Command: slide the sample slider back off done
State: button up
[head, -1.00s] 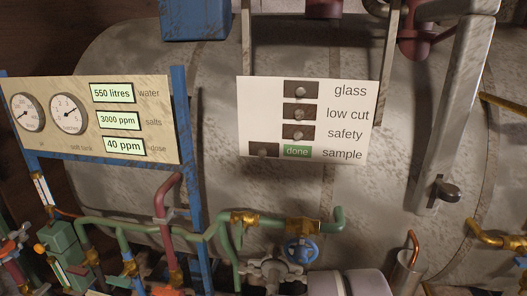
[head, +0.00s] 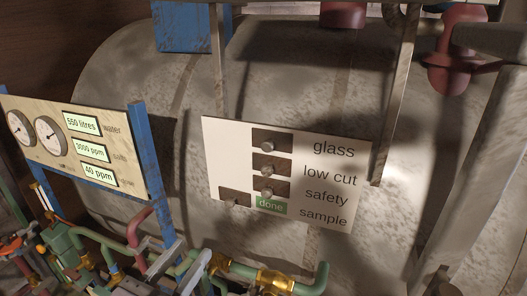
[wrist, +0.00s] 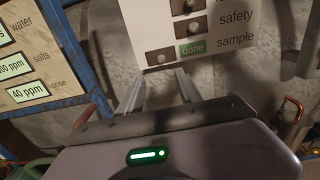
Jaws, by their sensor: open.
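The sample slider (head: 235,197) is a dark plate with a round knob, in the bottom row of a white panel (head: 225,150). It sits left of the other sliders, and the green "done" label (head: 270,205) shows uncovered to its right. In the wrist view the sample slider (wrist: 158,56) and the "done" label (wrist: 192,48) are at the top. My gripper (wrist: 160,74) is open and empty, its two fingers pointing up at the panel's lower edge, below the slider. Contact with the slider is not visible.
The glass (head: 272,141), low cut (head: 270,165) and safety (head: 269,189) sliders sit close above. A gauge board (head: 110,180) on a blue frame (head: 155,170) stands at left. Green pipes and brass valves (head: 275,280) run below. A large tank (head: 120,80) is behind.

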aim_at(228, 205)
jog(key=b+x, duration=0.2)
jog(key=x, duration=1.2)
jog(key=shift+w+d, duration=0.25)
jog(key=shift+w, duration=0.1)
grip_shut()
dwell(0.4)
